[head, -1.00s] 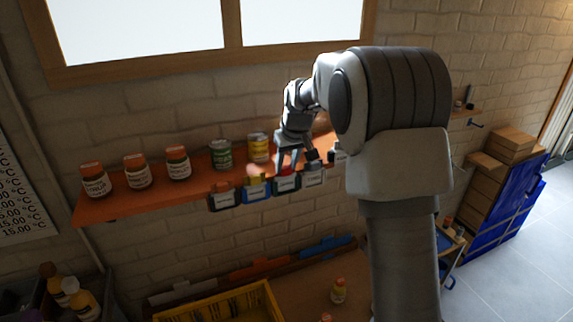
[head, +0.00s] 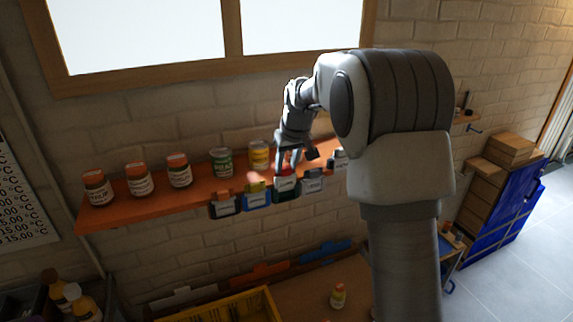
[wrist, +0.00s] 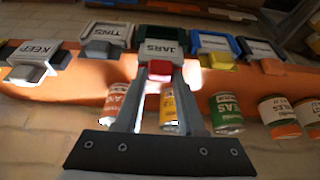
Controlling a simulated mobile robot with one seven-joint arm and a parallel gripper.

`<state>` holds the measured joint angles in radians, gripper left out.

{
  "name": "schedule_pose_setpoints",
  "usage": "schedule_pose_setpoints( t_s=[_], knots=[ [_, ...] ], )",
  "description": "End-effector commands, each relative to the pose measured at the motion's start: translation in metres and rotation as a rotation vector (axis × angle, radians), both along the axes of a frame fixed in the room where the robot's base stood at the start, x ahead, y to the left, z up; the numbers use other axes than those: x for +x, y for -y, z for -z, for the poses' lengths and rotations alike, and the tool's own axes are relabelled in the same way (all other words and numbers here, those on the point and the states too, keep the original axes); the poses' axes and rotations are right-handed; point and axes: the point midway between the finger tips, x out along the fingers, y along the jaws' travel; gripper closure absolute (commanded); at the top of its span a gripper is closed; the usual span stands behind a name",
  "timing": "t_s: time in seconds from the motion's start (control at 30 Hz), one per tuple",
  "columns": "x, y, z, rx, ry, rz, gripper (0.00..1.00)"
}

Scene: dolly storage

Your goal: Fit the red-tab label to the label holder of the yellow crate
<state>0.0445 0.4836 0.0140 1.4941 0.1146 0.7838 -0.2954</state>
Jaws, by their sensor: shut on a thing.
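The red-tab label (head: 285,184) is a white card reading JARS, held by its red tab. It also shows in the wrist view (wrist: 162,48). My gripper (head: 287,167) is shut on the red tab (wrist: 159,71), one finger on each side. The card sits high against a dark green holder (wrist: 160,32) on the shelf's front edge; whether it is fully clear of the holder cannot be told. The yellow crate (head: 232,306) stands below the shelf, cut off by the bottom of the head view. Its label holder is not visible.
The orange shelf (head: 150,208) carries several jars and cans. Neighbouring labels with a yellow tab (wrist: 221,60), a grey tab (wrist: 97,49) and other tabs sit close on both sides. A bottle (head: 338,296) stands on the bench right of the crate.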

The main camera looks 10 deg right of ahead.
Motion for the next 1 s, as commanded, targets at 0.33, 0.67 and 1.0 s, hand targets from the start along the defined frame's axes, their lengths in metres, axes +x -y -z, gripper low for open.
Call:
schedule_pose_setpoints(
  t_s=[0.33,0.67,1.0],
  knots=[
    [0.0,0.0,-0.011,0.0,0.001,0.0,1.0],
    [0.0,0.0,-0.038,0.0,0.001,0.0,1.0],
    [0.0,0.0,-0.043,0.0,0.0,0.0,1.0]
  ],
)
